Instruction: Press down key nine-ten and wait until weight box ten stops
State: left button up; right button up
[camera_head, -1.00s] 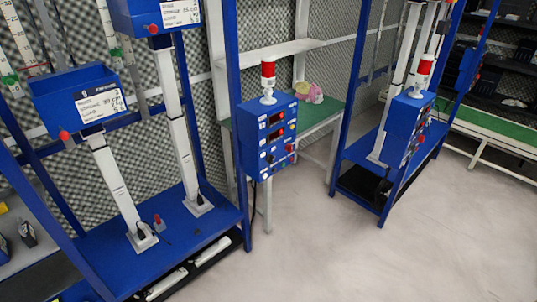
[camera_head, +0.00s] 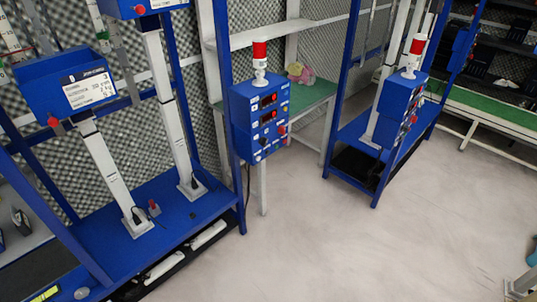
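A blue weight box (camera_head: 68,88) with a white label and a red knob sits on a white column at the left. A second blue box (camera_head: 145,8) is cut off by the top edge on another column. The label numbers are too small to read, so I cannot tell which is box ten. A blue control box (camera_head: 260,118) with red displays, small buttons and a red-and-white lamp (camera_head: 260,60) stands right of this rack. Another control box (camera_head: 400,105) with a lamp is farther right. Key nine-ten cannot be made out.
The blue rack base (camera_head: 170,222) fills the lower left. A green-topped table (camera_head: 308,97) with a pink and yellow item (camera_head: 300,74) stands behind the control box. A second blue rack (camera_head: 350,150) is to the right. The pale floor (camera_head: 370,250) in front is open.

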grip_shut()
dwell(1.5)
